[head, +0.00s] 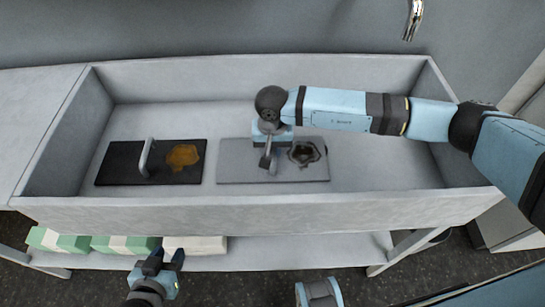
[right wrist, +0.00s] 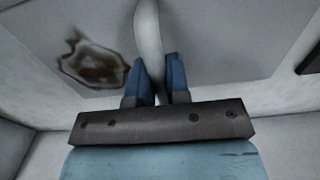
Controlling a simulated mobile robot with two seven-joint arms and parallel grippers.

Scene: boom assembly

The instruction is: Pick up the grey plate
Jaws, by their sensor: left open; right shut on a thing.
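The grey plate (head: 237,172) lies flat in the sink-like trough, in the middle, with a dark brown stain (head: 304,154) on its right part. In the right wrist view the plate (right wrist: 205,40) fills the upper part, with its stain (right wrist: 95,64) at left. My right gripper (head: 268,165) is over the plate, shut on its pale upright handle (right wrist: 150,35), whose lower part is between the blue fingers (right wrist: 160,80). My left gripper (head: 167,262) is open and empty, low in front of the trough.
A black plate (head: 120,165) with a grey handle and an orange-brown stain lies left of the grey plate. The trough's walls (head: 250,210) surround both. Green and white boxes (head: 125,244) sit on the shelf below. A tap (head: 413,20) hangs at the upper right.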

